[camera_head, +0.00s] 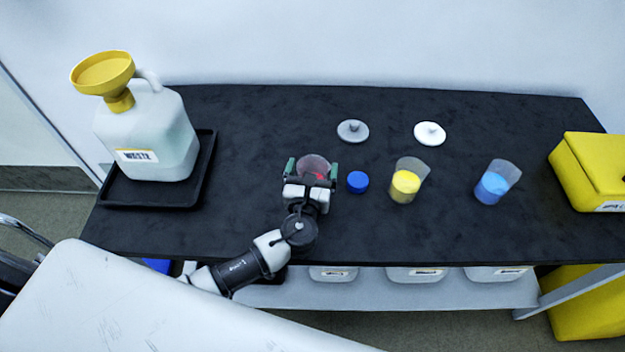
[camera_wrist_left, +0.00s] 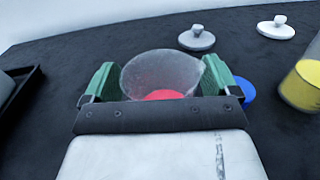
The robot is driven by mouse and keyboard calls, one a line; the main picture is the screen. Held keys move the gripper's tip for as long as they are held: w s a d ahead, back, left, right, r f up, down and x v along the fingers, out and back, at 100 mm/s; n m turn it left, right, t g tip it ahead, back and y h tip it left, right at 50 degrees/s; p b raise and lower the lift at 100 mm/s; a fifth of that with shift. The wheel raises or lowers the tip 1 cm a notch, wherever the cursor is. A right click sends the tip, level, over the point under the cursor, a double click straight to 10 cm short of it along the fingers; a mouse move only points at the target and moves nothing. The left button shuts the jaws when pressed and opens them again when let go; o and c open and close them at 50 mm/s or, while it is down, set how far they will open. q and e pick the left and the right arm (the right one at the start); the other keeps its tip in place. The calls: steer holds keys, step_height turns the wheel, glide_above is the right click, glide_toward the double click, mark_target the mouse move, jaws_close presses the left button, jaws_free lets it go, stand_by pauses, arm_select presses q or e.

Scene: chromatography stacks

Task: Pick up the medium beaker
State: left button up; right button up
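A clear beaker with red contents (camera_head: 313,164) stands on the black bench, left of the other two beakers. It also shows in the left wrist view (camera_wrist_left: 160,72), its lower part hidden by my gripper. My left gripper (camera_head: 312,171) has its green fingers spread wide, one on each side of this beaker; the left wrist view shows them close to the glass (camera_wrist_left: 160,85). Whether they touch it is unclear. A beaker with yellow contents (camera_head: 406,185) and one with blue contents (camera_head: 492,186) stand to the right. Which is the medium one is hard to judge. My right gripper is not in view.
A blue cap (camera_head: 358,182) lies close to the right of my gripper. A grey lid (camera_head: 352,131) and a white lid (camera_head: 430,133) lie behind. A waste jug (camera_head: 160,140) with a yellow funnel stands in a black tray (camera_head: 190,195) at left. A yellow box (camera_head: 590,170) is at right.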

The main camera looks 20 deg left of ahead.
arm_select(q)
steer(key=c, duration=0.7)
steer(key=shift+c, duration=0.4)
steer(key=shift+r, duration=0.1)
